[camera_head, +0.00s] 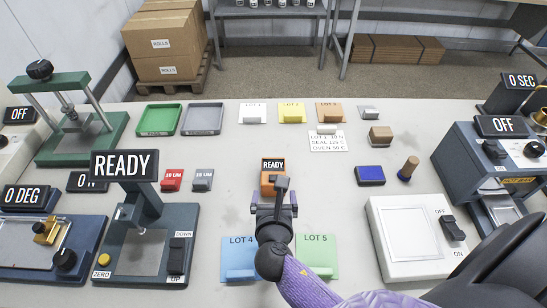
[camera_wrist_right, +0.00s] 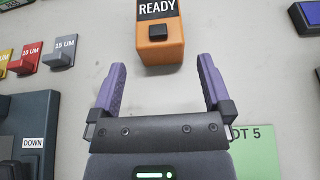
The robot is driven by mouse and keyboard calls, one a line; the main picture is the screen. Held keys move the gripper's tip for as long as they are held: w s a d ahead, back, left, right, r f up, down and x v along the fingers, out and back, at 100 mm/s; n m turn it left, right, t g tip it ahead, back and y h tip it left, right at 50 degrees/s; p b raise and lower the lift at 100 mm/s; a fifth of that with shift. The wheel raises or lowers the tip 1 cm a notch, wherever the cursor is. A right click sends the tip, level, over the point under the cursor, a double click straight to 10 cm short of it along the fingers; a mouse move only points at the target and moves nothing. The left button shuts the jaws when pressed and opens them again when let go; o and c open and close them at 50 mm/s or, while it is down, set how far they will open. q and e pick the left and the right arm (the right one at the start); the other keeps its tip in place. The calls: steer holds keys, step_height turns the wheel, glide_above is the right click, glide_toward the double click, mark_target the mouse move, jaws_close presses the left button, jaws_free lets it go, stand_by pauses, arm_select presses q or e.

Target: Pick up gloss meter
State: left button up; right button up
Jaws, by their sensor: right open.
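The gloss meter looks to be the small orange device (camera_head: 266,187) with a black READY display, standing on the table near its middle. It also shows in the right wrist view (camera_wrist_right: 161,52), upright and just beyond the fingertips. My right gripper (camera_head: 274,197) is open, with its purple fingers apart and nothing between them. In the right wrist view the gripper (camera_wrist_right: 162,75) is lined up with the orange device, one finger to each side of its near face. My gripper partly covers the device in the head view. My left gripper is not in view.
A READY-labelled press (camera_head: 143,240) stands left of my right arm. A white scale-like device (camera_head: 395,225) stands to the right. Red (camera_head: 172,180) and grey (camera_head: 203,180) blocks sit left of the orange device.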

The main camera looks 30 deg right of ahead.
mark_target(274, 174)
steer(key=b+x, duration=0.1)
steer(key=x, duration=0.2)
steer(key=b+x, duration=0.1)
steer(key=x, duration=0.2)
steer(key=b+x, duration=0.2)
steer(key=x, duration=0.1)
steer(key=shift+f, duration=0.35)
steer(key=shift+w+d, duration=0.1)
steer(key=shift+w, duration=0.2)
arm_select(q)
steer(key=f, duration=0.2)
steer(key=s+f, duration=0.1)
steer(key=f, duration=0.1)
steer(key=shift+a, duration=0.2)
arm_select(e)
steer(key=shift+r, duration=0.1)
